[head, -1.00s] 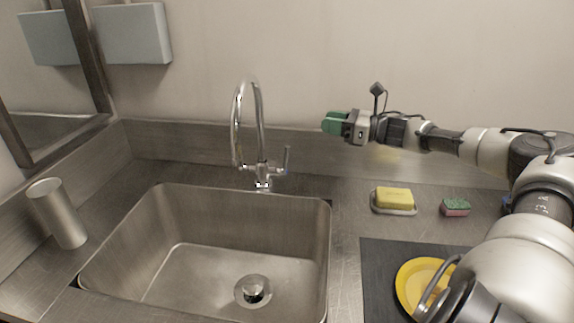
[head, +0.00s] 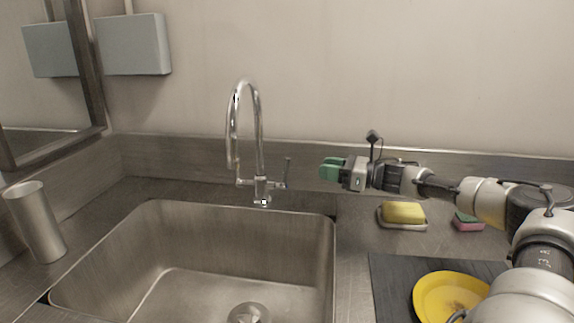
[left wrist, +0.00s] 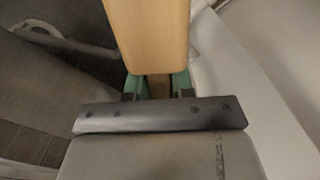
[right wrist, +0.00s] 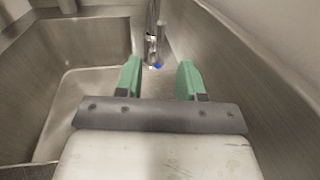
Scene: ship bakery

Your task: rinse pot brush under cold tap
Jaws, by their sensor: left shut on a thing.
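The chrome tap (head: 258,140) stands behind the sink with a tall curved spout; no water shows.
The steel sink (head: 185,240) is empty. A yellow sponge (head: 404,212) sits on a dish, with a green-and-pink sponge (head: 467,220) to its right. A yellow plate (head: 440,290) lies on a dark mat (head: 392,285). A metal cup (head: 36,222) stands left of the sink.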

